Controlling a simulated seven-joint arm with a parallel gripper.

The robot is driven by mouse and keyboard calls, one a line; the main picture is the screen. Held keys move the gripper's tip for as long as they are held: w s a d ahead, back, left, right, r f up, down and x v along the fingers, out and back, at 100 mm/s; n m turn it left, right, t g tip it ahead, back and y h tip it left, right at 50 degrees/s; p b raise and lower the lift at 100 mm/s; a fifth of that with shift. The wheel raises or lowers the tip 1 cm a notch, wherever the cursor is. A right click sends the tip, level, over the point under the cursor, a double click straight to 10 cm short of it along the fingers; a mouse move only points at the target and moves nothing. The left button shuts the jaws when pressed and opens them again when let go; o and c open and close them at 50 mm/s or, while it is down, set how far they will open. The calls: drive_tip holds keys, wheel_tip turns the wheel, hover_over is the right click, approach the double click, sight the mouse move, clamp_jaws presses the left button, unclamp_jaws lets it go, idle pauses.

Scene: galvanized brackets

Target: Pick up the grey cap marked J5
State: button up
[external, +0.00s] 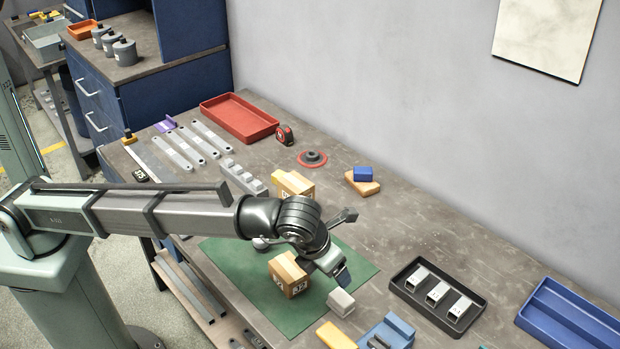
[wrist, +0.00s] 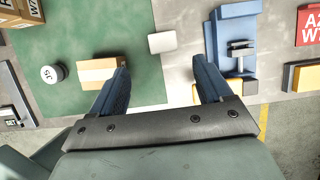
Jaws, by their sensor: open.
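The grey cap (wrist: 51,75) is a short round piece with a pale top and dark marking that looks like J5 turned around. It stands on the green mat (wrist: 150,88), left of a cardboard-coloured block (wrist: 100,70) in the wrist view. In the external view the cap (external: 260,243) shows only partly, below my forearm. My gripper (wrist: 158,78) is open, with nothing between its fingers. It is right of the cap and the block in the wrist view; in the external view my gripper (external: 338,268) is above the mat's right part.
A pale grey block (external: 340,302) lies by the mat's edge, near a blue fixture (external: 390,331). Another carton (external: 293,186) stands behind my wrist. A black tray (external: 408,297) holds metal brackets. The bench's back right is mostly clear.

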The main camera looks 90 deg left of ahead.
drive_tip(key=s+a+r+n+t+y, duration=0.15)
drive_tip(key=s+a+y, duration=0.3)
drive_tip(key=s, duration=0.75)
drive_tip(key=s+a+n+t+y, duration=0.25)
drive_tip(key=s+a+y, duration=0.2)
drive_tip(key=s, duration=0.85)
approach(257, 240)
drive_tip(key=shift+g, duration=0.4)
drive_tip(key=x, duration=0.2)
drive_tip(key=w+x, duration=0.1)
drive_tip(key=x, duration=0.1)
drive_tip(key=shift+d, duration=0.2)
drive_tip(key=shift+s+x, duration=0.2)
drive_tip(key=shift+x, duration=2.9)
drive_tip(key=shift+a, duration=0.1)
drive_tip(key=c, duration=1.2)
drive_tip(key=shift+r, duration=0.15)
